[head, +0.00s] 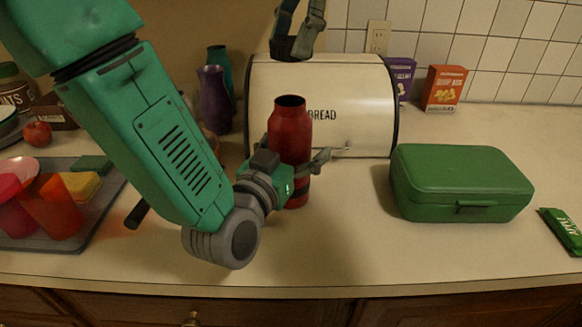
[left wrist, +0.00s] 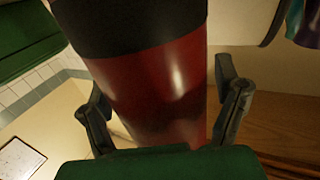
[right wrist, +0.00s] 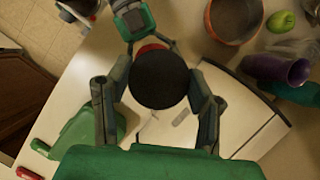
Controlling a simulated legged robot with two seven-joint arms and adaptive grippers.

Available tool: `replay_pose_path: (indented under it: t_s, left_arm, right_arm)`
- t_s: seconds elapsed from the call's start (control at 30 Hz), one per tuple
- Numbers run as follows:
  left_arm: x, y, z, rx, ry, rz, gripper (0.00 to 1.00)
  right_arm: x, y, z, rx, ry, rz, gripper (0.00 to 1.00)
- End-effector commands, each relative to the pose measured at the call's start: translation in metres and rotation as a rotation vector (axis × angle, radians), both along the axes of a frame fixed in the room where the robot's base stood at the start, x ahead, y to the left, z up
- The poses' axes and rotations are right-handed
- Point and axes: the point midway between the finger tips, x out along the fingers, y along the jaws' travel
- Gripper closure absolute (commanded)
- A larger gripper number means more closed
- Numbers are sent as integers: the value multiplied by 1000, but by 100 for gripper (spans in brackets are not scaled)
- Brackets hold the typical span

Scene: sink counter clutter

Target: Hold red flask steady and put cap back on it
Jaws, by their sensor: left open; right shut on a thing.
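The red flask (head: 290,132) stands upright on the counter, its open top bare. My left gripper (head: 292,170) is around its lower body, with the fingers open on either side; the flask also fills the middle of the left wrist view (left wrist: 165,90). My right gripper (head: 294,45) hangs above and apart from the flask. In the right wrist view, its fingers are shut on the round black cap (right wrist: 160,80). There the cap hides most of the flask, and only a red edge shows behind it.
A cream bread box (head: 352,88) stands close behind the flask. A green lunch box (head: 462,180) is to the right. A grey tray (head: 75,240) with cups and sponges lies at the left. Purple and teal vases (head: 214,98) stand behind my left arm. The counter in front of the flask is clear.

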Motion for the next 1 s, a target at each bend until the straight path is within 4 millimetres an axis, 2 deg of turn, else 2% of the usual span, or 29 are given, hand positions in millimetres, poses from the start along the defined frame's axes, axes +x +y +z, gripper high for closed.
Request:
replay_pose_path:
  t_s: [0.37, 0.4, 0.57, 0.6, 0.83, 1.0]
  left_arm:
    - [5, -3, 0, 0, 1, -1, 16]
    - [5, -3, 0, 0, 1, -1, 20]
    - [5, -3, 0, 0, 1, -1, 76]
    - [5, -3, 0, 0, 1, -1, 90]
    - [5, -3, 0, 0, 1, -1, 92]
    - [5, -3, 0, 0, 1, -1, 92]
  right_arm:
    - [0, 0, 0, 0, 0, 0, 68]
    - [0, 0, 0, 0, 0, 0, 68]
    - [0, 0, 0, 0, 0, 0, 68]
    - [0, 0, 0, 0, 0, 0, 68]
    - [0, 0, -2, 0, 0, 0, 68]
    - [-2, 0, -25, -1, 1, -1, 68]
